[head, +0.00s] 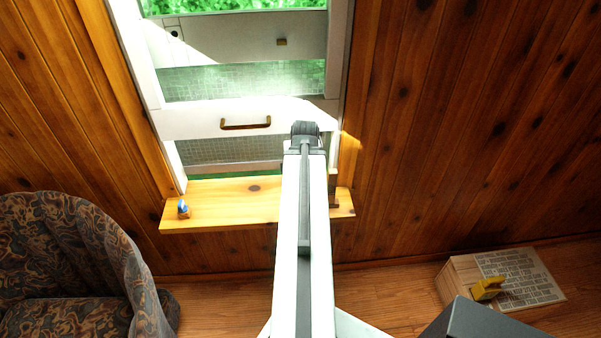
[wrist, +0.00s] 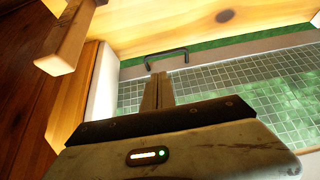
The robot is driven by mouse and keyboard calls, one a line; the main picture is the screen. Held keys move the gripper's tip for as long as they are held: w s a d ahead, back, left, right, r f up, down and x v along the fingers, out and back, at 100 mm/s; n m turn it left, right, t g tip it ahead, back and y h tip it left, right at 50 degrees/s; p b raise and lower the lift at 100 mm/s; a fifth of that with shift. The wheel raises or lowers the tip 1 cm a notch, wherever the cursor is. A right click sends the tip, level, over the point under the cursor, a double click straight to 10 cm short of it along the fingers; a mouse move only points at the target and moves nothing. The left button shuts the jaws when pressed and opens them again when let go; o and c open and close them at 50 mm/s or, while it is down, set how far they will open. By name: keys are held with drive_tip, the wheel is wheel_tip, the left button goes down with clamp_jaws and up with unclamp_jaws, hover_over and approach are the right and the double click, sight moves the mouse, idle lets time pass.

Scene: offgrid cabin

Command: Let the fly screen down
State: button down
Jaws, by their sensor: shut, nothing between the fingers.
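The fly screen (head: 230,150) is a fine mesh in the white window frame, seen below and above a white cross rail. In the wrist view the mesh (wrist: 215,82) ends at a pale rail (wrist: 225,53) with a dark pull handle (wrist: 181,53). A green gap lies between that rail and the sill. My gripper (head: 305,128) is in front of the lower right of the window. In the wrist view my gripper (wrist: 158,90) is shut and empty, its tips close to the pull handle; I cannot tell if they touch. My arm hides that handle in the head view.
The cross rail carries a bronze handle (head: 245,124). A wooden sill (head: 232,203) juts out below the window, with a small blue-and-white figure (head: 183,208) at left and a wooden post (head: 333,187) at right. A patterned armchair (head: 70,240) stands lower left.

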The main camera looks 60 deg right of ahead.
drive_tip(key=b+x, duration=0.8)
drive_tip(key=x, duration=0.2)
drive_tip(key=shift+s, duration=0.25)
drive_tip(key=shift+d+r, duration=0.1)
wheel_tip(320, 180, down, 5)
drive_tip(key=b, duration=0.5)
drive_tip(key=shift+s, duration=0.1)
drive_tip(key=shift+r, duration=0.15)
